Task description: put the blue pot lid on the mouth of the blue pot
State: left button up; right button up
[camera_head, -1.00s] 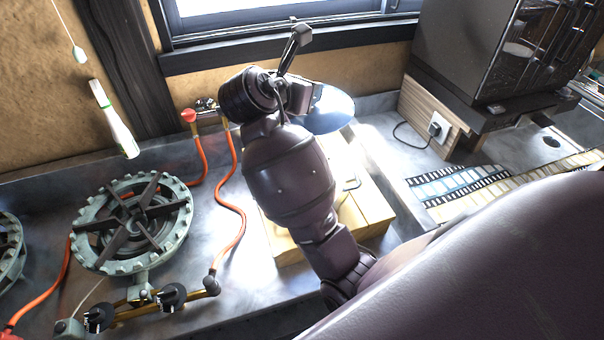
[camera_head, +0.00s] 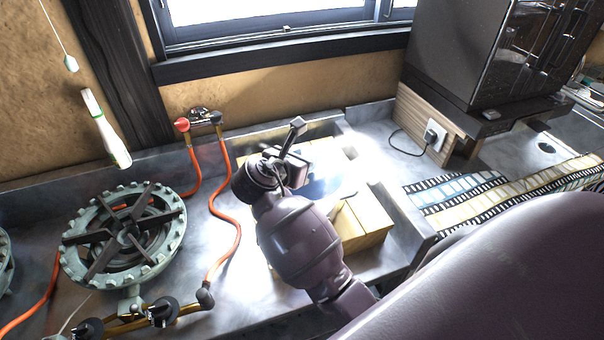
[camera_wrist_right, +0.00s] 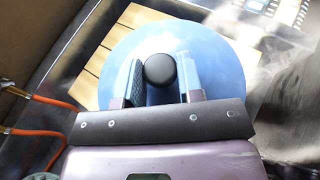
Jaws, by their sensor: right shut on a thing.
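The blue pot lid (camera_wrist_right: 218,62) is a pale blue disc with a round black knob, seen large in the right wrist view. My right gripper (camera_wrist_right: 160,78) is shut on that knob, one finger on each side. I cannot make out the blue pot in either view, nor tell whether the lid touches anything below. My left gripper is not in view.
Wooden boards (camera_head: 368,222) lie in a recess of the grey counter. A gas burner (camera_head: 78,262) with orange hoses (camera_head: 233,225) stands to the left. A dark appliance (camera_head: 470,60) and film-patterned strips (camera_head: 455,192) are on the right. A window is behind.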

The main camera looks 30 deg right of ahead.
notch_tip(320, 180, down, 4)
jog(key=shift+f+b, duration=0.15)
jog(key=shift+b, duration=0.2)
jog(key=o, duration=1)
